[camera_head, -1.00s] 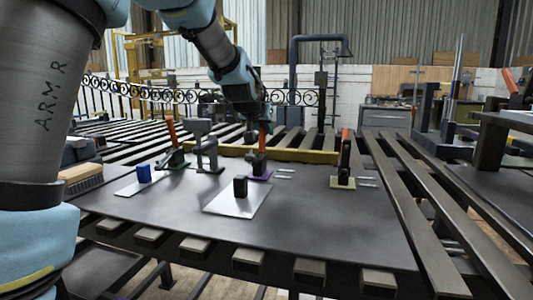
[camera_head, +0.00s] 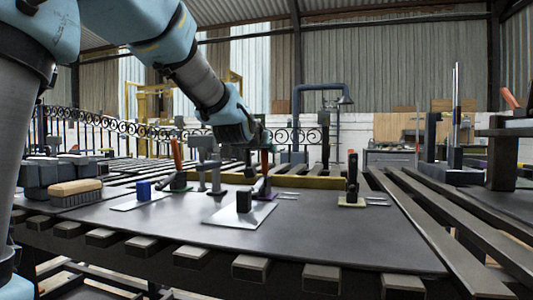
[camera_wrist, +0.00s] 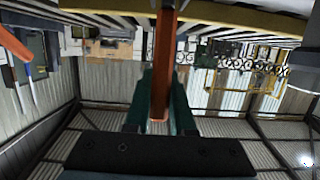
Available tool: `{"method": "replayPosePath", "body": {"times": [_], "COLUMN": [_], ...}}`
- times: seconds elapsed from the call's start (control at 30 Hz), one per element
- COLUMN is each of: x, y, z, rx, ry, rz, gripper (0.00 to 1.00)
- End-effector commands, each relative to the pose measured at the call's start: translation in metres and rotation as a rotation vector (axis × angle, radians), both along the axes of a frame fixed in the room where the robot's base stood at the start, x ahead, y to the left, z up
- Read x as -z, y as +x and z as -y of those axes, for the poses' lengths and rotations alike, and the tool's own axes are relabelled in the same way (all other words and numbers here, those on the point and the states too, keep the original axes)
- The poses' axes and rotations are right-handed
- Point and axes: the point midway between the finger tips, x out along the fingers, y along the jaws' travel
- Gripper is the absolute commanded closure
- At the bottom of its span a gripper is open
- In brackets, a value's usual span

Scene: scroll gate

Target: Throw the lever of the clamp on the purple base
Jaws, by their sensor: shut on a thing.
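The clamp on the purple base (camera_head: 259,195) stands near the middle of the table, with its orange-red lever (camera_head: 265,160) upright. My gripper (camera_head: 262,150) is at the top of that lever, coming from the upper left. In the wrist view the lever (camera_wrist: 163,65) lies between the two dark green fingers of my gripper (camera_wrist: 160,105), which are shut on it. The lower part of the clamp is out of sight in the wrist view.
A clamp with a red lever on a green base (camera_head: 178,180) stands to the left, beside a grey stand (camera_head: 213,165). A clamp on a yellowish base (camera_head: 352,200) stands to the right. A dark block (camera_head: 244,201) on a metal plate (camera_head: 225,216) is in front. A brush (camera_head: 76,190) lies far left.

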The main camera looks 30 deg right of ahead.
Motion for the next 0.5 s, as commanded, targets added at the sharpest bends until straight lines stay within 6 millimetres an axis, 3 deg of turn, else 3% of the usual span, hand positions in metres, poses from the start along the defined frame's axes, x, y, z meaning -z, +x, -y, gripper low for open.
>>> {"method": "replayPosePath", "body": {"times": [0.23, 0.27, 0.5], "x": [0.0001, 0.0001, 0.0001], "y": [-0.0001, -0.0001, 0.0], "z": [0.0001, 0.0001, 0.0001], "rx": [0.0, 0.0, 0.0], "ry": [0.001, 0.001, 0.001], "rz": [-0.001, -0.001, -0.001], "gripper": [1.0, 0.77, 0.5]}}
